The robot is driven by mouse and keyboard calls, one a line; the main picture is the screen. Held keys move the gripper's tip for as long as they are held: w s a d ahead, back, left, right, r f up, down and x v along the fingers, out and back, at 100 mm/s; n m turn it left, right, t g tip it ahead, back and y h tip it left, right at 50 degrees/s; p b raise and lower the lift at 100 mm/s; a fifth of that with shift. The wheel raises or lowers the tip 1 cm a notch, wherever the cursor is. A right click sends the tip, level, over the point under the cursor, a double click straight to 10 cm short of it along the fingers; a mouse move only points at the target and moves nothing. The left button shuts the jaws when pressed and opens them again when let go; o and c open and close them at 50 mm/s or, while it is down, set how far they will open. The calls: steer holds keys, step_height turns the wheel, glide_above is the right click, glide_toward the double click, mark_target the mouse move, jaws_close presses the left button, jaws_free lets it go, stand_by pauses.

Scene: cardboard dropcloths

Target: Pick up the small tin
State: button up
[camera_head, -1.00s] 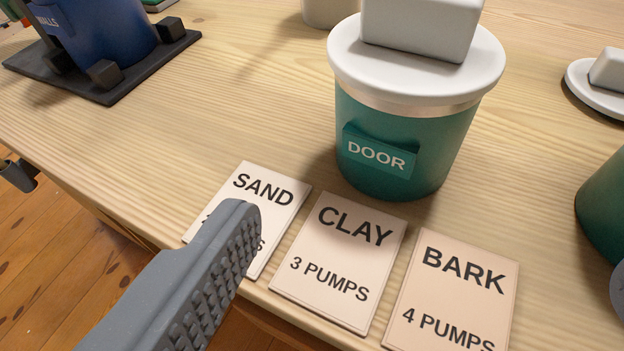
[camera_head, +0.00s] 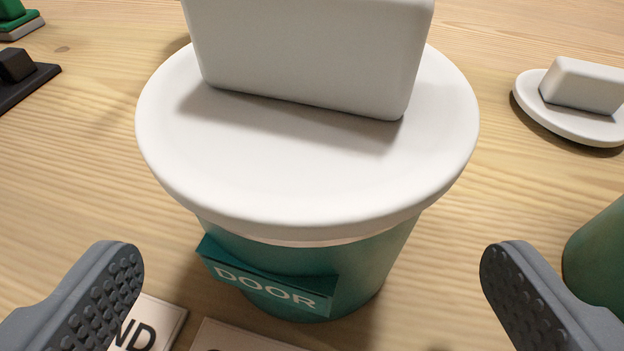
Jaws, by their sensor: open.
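The small tin (camera_head: 375,262) is teal with a DOOR label on its front. It stands upright on the wooden table, capped by a wide white lid (camera_head: 300,170) with a white block-shaped handle (camera_head: 310,55) on top. My gripper (camera_head: 312,270) is open, with one grey ridged finger at the lower left and the other at the lower right. The tin is ahead of the fingers, between them in the picture, and neither finger appears to touch it. The tin's back side is hidden by its lid.
Cards lie in front of the tin, including one ending in ND (camera_head: 150,325). At right are a white lid with a block handle (camera_head: 570,105) and part of a green container (camera_head: 600,255). A black stand (camera_head: 25,80) is at the far left. Bare table (camera_head: 90,170) lies left of the tin.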

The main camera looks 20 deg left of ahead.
mark_target(308, 287)
steer(key=b+x, duration=0.1)
steer(key=x, duration=0.2)
steer(key=shift+a+f, duration=0.1)
steer(key=shift+f, duration=0.1)
steer(key=shift+b+x, duration=0.4)
steer(key=shift+x, duration=0.65)
steer(key=shift+r, duration=0.1)
steer(key=c, duration=1.3)
